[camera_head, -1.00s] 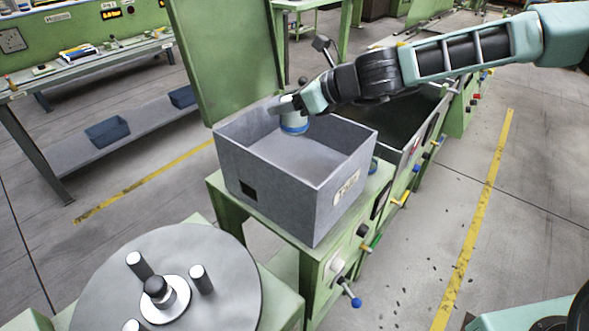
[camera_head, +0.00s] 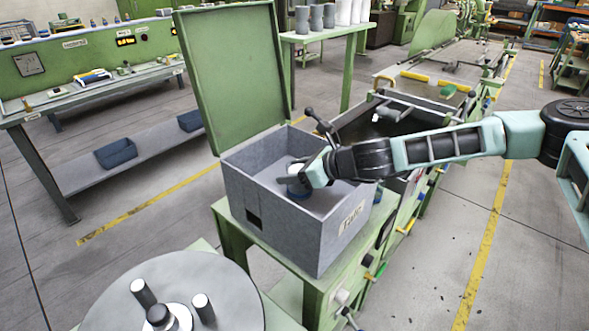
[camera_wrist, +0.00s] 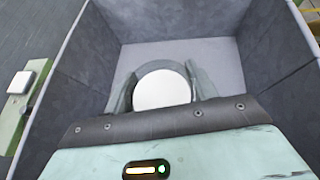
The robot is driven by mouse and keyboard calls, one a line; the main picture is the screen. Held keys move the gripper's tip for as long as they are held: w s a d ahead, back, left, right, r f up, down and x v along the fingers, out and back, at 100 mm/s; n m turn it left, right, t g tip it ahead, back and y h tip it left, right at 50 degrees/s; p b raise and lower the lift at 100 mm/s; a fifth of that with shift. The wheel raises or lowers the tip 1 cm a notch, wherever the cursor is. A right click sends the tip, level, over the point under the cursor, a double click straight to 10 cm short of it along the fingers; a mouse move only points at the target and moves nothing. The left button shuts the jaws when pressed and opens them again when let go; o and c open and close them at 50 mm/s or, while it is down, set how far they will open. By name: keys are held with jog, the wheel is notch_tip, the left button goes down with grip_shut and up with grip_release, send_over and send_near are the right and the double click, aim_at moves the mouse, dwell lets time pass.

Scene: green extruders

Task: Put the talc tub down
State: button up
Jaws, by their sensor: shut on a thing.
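The talc tub (camera_head: 298,187) is a small round tub with a white top and a blue lower part. My gripper (camera_head: 297,176) is shut on it inside the grey box (camera_head: 290,232), which carries a "Talc" label on its front right wall. In the wrist view the tub's white round lid (camera_wrist: 161,90) sits between the two fingers (camera_wrist: 160,84), with the box floor (camera_wrist: 205,54) beyond. The tub's underside is hidden, so I cannot tell whether it touches the floor.
The box's green lid (camera_head: 233,75) stands open at the back left. The box rests on a green stand (camera_head: 285,290). A round grey plate with upright pegs (camera_head: 185,290) is in front. A long machine trough (camera_head: 400,115) runs behind. The box floor around the tub looks clear.

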jog(key=shift+f, duration=0.1)
jog(key=o, duration=1.1)
jog(key=shift+b+v, duration=1.05)
jog(key=shift+v, duration=5.05)
